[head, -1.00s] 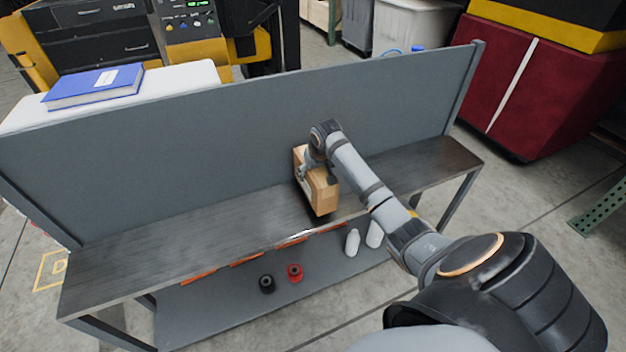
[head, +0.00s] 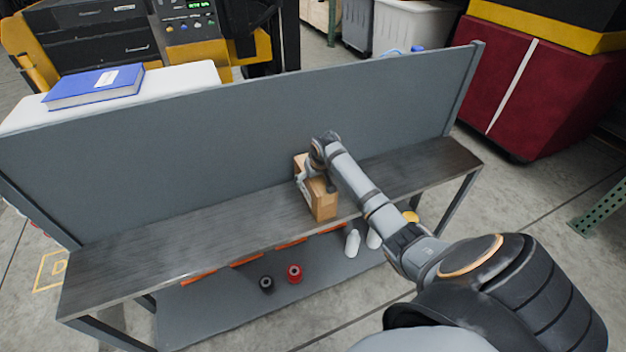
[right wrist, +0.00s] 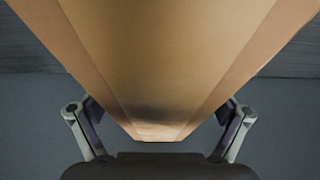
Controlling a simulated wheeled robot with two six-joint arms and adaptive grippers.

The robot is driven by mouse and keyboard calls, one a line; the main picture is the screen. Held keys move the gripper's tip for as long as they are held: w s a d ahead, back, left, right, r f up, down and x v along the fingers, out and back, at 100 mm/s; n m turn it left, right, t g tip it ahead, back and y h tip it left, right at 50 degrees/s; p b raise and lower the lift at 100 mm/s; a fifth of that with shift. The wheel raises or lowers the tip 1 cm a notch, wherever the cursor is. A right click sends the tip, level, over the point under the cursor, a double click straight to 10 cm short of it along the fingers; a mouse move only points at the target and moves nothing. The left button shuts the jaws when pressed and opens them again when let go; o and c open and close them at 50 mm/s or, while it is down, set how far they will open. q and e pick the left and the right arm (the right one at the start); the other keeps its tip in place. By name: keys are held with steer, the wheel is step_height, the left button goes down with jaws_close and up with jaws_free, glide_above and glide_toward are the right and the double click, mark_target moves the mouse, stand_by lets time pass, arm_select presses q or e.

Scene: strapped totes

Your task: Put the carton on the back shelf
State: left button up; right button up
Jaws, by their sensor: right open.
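The carton (head: 323,200) is a brown box standing upright on the dark shelf (head: 200,237) in front of the grey back panel, right of the shelf's middle. My right gripper (head: 309,184) is at the carton's upper left part, partly hidden by my wrist. In the right wrist view, the carton (right wrist: 160,60) fills the upper middle, and the open fingers of my right gripper (right wrist: 158,128) stand on either side of its near end. My left gripper is out of view.
The grey back panel (head: 200,150) rises behind the shelf. A lower shelf (head: 210,310) holds a black spool (head: 267,284), a red spool (head: 294,273) and white bottles (head: 352,242). The dark shelf is clear to the left and right of the carton.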

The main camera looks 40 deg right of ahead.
steer(key=p+v, duration=0.1)
steer(key=v, duration=1.1)
steer(key=shift+s+p, duration=0.1)
steer(key=shift+p, duration=0.2)
